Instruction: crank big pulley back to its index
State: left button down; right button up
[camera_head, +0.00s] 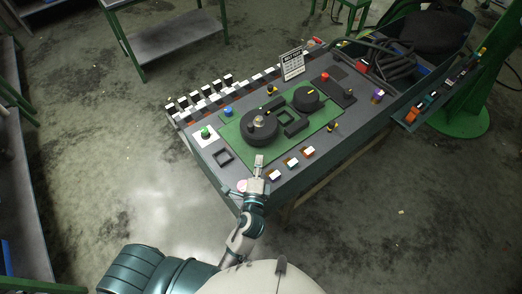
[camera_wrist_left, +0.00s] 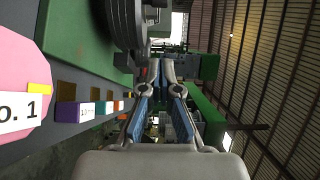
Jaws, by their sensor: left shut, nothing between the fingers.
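The big pulley (camera_head: 261,138) is a dark disc on the green plate (camera_head: 232,138) of the bench, with a small pale and yellow detail on top. In the left wrist view the dark disc edge of a pulley (camera_wrist_left: 124,25) is close, up and left of the fingers. My left gripper (camera_head: 259,161) is just in front of the big pulley, near the front edge of the green plate. Its blue-padded fingers (camera_wrist_left: 160,92) are shut with nothing between them. I cannot tell whether they touch the pulley. My right gripper is not in view.
A smaller dark pulley (camera_head: 305,100) with a yellow mark and a square black frame (camera_head: 291,123) share the plate. A white sign (camera_head: 292,65) stands behind. Several white-topped blocks line the back edge. A pink disc (camera_wrist_left: 22,75) marked "No. 1" is left in the wrist view.

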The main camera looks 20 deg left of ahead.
aim_at(249, 129)
pick_arm(q)
jog(key=w+a, duration=0.1)
jog(key=w, duration=0.2)
jog(key=w+a+p, duration=0.1)
jog(key=w, duration=0.2)
jog(key=w+a+p, duration=0.1)
jog(key=w, duration=0.2)
jog(key=shift+w, duration=0.25)
jog(key=a+h+p, duration=0.1)
jog(key=a+m+h+p, duration=0.1)
jog(key=p, duration=0.1)
jog(key=shift+w+a+r+m, duration=0.2)
jog(key=shift+w+a+m, duration=0.1)
jog(key=shift+w+a, duration=0.1)
jog(key=shift+a+f+h, duration=0.1)
jog(key=shift+a+h, duration=0.25)
jog(key=shift+h, duration=0.05)
jog(key=shift+a+f, duration=0.15)
jog(key=shift+w+f, duration=0.1)
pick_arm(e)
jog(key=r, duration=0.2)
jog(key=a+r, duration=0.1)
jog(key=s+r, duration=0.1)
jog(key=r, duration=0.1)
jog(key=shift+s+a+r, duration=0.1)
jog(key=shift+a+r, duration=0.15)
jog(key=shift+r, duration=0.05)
